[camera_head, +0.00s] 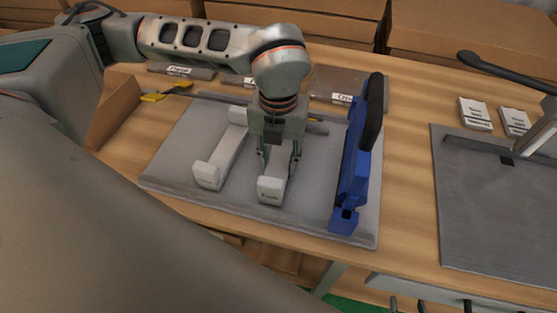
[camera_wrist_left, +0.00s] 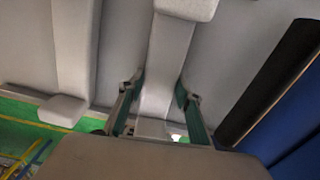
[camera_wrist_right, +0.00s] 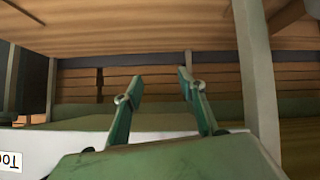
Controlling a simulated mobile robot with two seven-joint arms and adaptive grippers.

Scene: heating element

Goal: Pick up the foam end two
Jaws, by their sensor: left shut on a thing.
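The foam end two (camera_head: 271,190) is a pale grey block with a small label on its near end, part of a long bar lying on the grey board; its label is too small to read surely. My left gripper (camera_head: 279,165) points down over this bar with a finger on each side, shut on it. In the left wrist view the fingers (camera_wrist_left: 157,92) flank the pale bar (camera_wrist_left: 168,50). A similar pale bar (camera_head: 208,172) lies to the left, apart. My right gripper (camera_wrist_right: 158,85) shows only in its wrist view, fingers apart with nothing between them.
A blue tool with a black handle (camera_head: 352,180) stands right of the held bar on the grey board (camera_head: 310,222). A dark grey plate (camera_head: 490,210) lies further right, near small white labelled boxes (camera_head: 474,113). Cardboard boxes (camera_head: 460,40) line the back.

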